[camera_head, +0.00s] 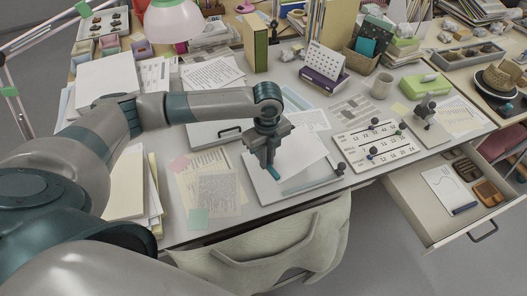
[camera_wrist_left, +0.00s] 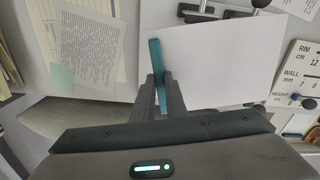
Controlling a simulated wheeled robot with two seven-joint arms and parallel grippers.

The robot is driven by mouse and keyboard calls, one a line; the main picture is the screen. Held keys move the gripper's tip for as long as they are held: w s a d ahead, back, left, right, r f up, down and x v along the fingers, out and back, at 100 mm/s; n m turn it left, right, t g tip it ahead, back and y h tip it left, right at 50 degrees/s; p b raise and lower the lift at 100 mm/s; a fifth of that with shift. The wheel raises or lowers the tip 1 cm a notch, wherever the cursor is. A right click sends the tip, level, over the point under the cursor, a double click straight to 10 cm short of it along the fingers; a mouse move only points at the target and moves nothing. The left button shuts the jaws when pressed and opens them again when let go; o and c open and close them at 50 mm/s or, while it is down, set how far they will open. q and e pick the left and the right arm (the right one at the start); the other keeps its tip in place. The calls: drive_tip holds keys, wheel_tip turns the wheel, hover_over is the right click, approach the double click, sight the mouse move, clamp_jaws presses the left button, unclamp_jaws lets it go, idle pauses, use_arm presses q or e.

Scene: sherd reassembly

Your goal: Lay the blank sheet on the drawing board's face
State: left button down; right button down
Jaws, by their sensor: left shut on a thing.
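The blank sheet (camera_head: 303,155) is white and lies at a slant over the drawing board (camera_head: 266,194), a pale flat board near the desk's front edge with dark knobs. My left gripper (camera_head: 271,168) points down over the board. It is shut on a teal strip at the sheet's left edge. In the left wrist view the teal strip (camera_wrist_left: 156,62) stands between the fingers, and the white sheet (camera_wrist_left: 215,65) spreads to the right, covering much of the board. I cannot tell whether the sheet touches the board's face. My right gripper is not in view.
A white numbered panel (camera_head: 378,143) with knobs lies right of the board. Papers (camera_head: 216,186) lie to its left. An open drawer (camera_head: 450,205) juts out at the right, and a chair (camera_head: 270,245) stands in front.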

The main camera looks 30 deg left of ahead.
use_arm(q)
drive_tip(key=shift+w+a+f+m+p, duration=0.15)
drive_tip(key=shift+a+m+p, duration=0.15)
drive_tip(key=shift+m, duration=0.4)
drive_tip(key=shift+s+a+f+m+p, duration=0.15)
drive_tip(key=shift+a+m+p, duration=0.15)
drive_tip(key=shift+m, duration=0.4)
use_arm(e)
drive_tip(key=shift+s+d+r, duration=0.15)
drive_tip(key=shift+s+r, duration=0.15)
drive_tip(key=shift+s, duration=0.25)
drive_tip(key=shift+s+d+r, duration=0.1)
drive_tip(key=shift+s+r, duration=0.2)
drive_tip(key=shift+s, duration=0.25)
use_arm(q)
drive_tip(key=shift+w, duration=0.1)
drive_tip(key=shift+p, duration=0.3)
drive_tip(key=f+p, duration=0.1)
drive_tip(key=p, duration=0.4)
drive_tip(key=shift+d, duration=0.1)
drive_tip(key=shift+f+p, duration=0.35)
drive_tip(key=shift+f, duration=0.15)
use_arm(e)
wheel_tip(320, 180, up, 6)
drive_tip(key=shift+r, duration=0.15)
use_arm(q)
drive_tip(key=shift+f, duration=0.1)
